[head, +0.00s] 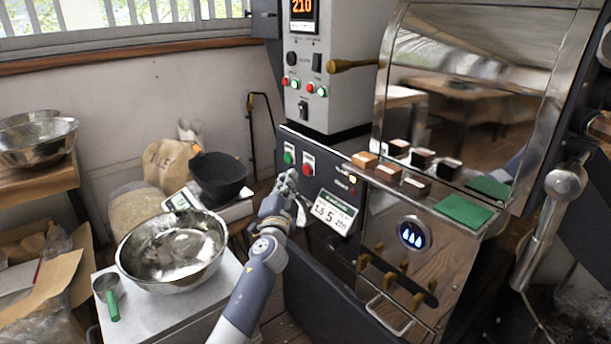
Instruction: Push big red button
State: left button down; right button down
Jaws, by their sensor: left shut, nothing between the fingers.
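A big red button (308,169) sits on the dark front panel of the roasting machine, in the middle of the head view. A green button (289,157) is on the same panel, up and to the left of it. My left gripper (288,180) is shut and empty, with its tip in front of the panel, below the green button and just left of and below the red one. The red button's face is in plain view. I cannot tell how far the fingertips are from the panel. My right gripper is not in view.
A small sign (334,211) hangs right of my gripper. The grey control box (322,80) above carries smaller red and green buttons. A steel bowl (173,250) stands on a white table at left.

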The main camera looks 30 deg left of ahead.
pick_arm(q)
jog(key=shift+w+d, duration=0.25)
jog(key=shift+w, duration=0.45)
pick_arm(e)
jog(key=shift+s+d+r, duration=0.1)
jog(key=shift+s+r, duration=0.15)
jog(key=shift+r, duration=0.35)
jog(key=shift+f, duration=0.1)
pick_arm(q)
jog(key=shift+w+d+b, duration=0.2)
jog(key=shift+w+b, duration=0.2)
jog(key=shift+b, duration=0.05)
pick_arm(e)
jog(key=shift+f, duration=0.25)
pick_arm(q)
jog(key=shift+w+d+b, duration=0.15)
jog(key=shift+w+b, duration=0.15)
jog(key=shift+w, duration=0.05)
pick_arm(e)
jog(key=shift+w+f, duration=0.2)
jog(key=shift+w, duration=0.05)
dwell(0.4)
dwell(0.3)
pick_arm(q)
jog(key=shift+s+a+p, duration=0.3)
jog(key=shift+s+p, duration=0.1)
jog(key=shift+s, duration=0.4)
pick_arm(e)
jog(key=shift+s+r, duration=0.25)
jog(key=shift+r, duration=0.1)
